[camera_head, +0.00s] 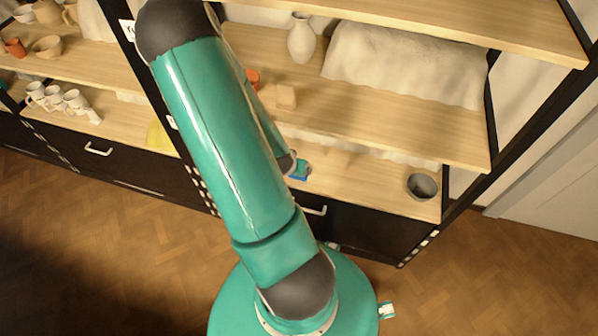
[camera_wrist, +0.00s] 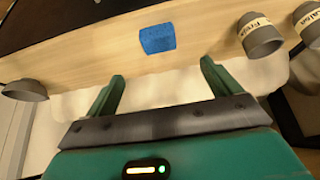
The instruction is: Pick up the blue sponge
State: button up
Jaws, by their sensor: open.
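The blue sponge (camera_wrist: 157,38) lies on a light wooden shelf board (camera_wrist: 95,62) in the wrist view. It looks like a small, flat-sided block. My gripper (camera_wrist: 162,72) is open and empty, its two teal fingers apart. The sponge is beyond the fingertips, roughly in line with the gap between them, and not touched. In the head view my arm covers much of the middle. A small blue patch, likely the sponge (camera_head: 298,178), shows beside my arm on the lower shelf; the gripper there is mostly hidden.
Two grey labelled cups (camera_wrist: 260,35) stand right of the sponge in the wrist view. A grey bowl (camera_wrist: 25,90) is at the left; it also shows in the head view (camera_head: 421,187). An upper shelf (camera_head: 390,118) overhangs the lower one. White mugs (camera_head: 60,99) stand left.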

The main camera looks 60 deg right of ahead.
jog(key=x, duration=1.3)
jog(key=shift+s+d+f, duration=0.1)
jog(key=shift+d+f, duration=0.05)
jog(key=shift+f, duration=0.1)
jog(key=c, duration=1)
jog(key=shift+c, duration=0.3)
jog(key=shift+r, duration=0.2)
jog(key=shift+r, duration=0.55)
jog(key=w+a+r, duration=0.8)
jog(key=w+r, duration=0.3)
jog(key=shift+a+r, duration=0.3)
jog(key=shift+a, duration=0.05)
